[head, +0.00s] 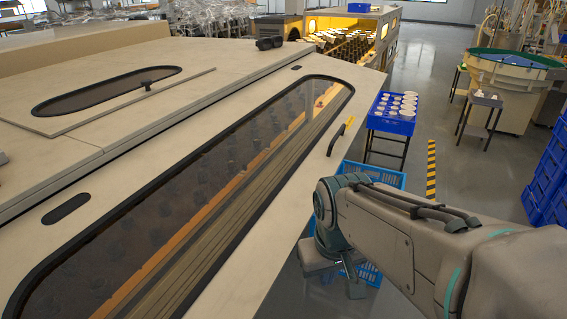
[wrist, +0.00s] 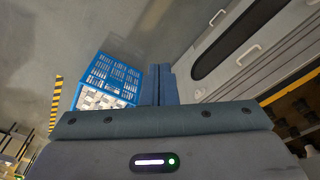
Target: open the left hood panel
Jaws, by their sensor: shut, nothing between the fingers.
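The large beige hood fills the left of the head view. Its near panel (head: 285,182) lies flat in the sloping face and has a long dark window (head: 190,190). A black handle with a yellow end (head: 341,136) stands on its right edge. A second panel (head: 75,122), with a smaller window and a dark knob, lies farther left. Which one is the left panel is not clear. My gripper (head: 356,290) hangs low to the right of the hood, apart from the handle. In the wrist view its fingers (wrist: 159,84) are together and empty.
A blue crate (wrist: 108,75) with white pieces shows beside my fingers in the wrist view. A blue tray of white parts (head: 392,113) stands on a small black table. Grey floor lies right of it, with a yellow-black strip (head: 431,168). Blue bins (head: 546,165) stand far right.

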